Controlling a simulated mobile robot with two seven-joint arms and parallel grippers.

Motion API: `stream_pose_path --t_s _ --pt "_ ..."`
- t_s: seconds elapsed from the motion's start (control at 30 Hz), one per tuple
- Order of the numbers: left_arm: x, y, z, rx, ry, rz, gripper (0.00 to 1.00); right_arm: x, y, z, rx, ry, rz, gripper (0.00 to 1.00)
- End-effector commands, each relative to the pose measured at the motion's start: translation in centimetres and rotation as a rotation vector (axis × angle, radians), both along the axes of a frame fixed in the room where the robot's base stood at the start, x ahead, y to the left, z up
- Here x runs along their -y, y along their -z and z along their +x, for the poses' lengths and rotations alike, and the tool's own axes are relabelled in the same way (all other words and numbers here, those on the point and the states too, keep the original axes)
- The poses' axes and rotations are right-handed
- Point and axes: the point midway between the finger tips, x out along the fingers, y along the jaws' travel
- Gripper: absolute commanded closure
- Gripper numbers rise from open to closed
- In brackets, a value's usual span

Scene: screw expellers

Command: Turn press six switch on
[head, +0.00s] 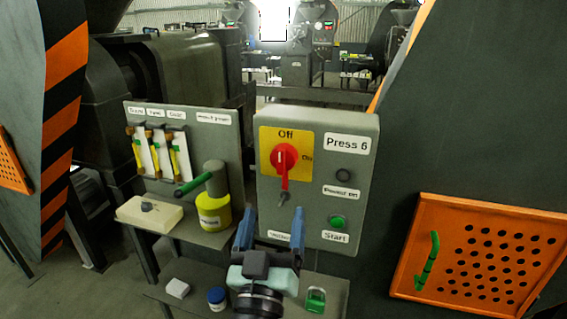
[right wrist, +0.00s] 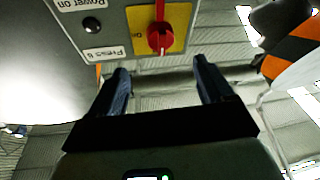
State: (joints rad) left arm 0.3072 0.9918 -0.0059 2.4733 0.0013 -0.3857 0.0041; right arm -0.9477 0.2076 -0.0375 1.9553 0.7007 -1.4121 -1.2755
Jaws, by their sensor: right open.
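The press six switch is a red rotary knob (head: 284,158) on a yellow plate (head: 300,140) marked "Off" at the top and "On" at the right. A white mark on the knob points up toward "Off", and a red handle part hangs below it. The plate is on a grey panel (head: 347,120) labelled "Press 6". My right gripper (head: 271,213) is open and empty, below and in front of the knob. In the right wrist view the knob (right wrist: 160,38) appears beyond the open fingers (right wrist: 161,65), apart from them. My left gripper is not in view.
A green start button (head: 338,222) and a dark power lamp (head: 343,175) are on the same panel. At left, a tool board (head: 215,140) stands behind a shelf with a yellow container (head: 213,212). An orange perforated door (head: 452,215) is at right.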

Motion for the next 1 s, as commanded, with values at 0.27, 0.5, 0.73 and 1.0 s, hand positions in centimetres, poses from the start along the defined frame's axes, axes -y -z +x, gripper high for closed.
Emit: stream_pose_path --t_s 0.27,0.5,0.73,1.0 --pt "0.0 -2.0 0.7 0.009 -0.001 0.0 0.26 0.9 -2.5 5.5 0.001 0.003 -0.001 0.2" --pt "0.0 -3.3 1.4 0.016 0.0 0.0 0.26 1.4 -4.0 9.3 0.002 0.001 -0.001 0.2" --pt "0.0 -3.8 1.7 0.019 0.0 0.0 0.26 1.6 -4.4 10.7 -0.001 0.0 -0.002 0.2" --pt "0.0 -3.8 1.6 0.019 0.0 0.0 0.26 1.7 -4.4 10.8 0.0 -0.001 -0.001 0.2"
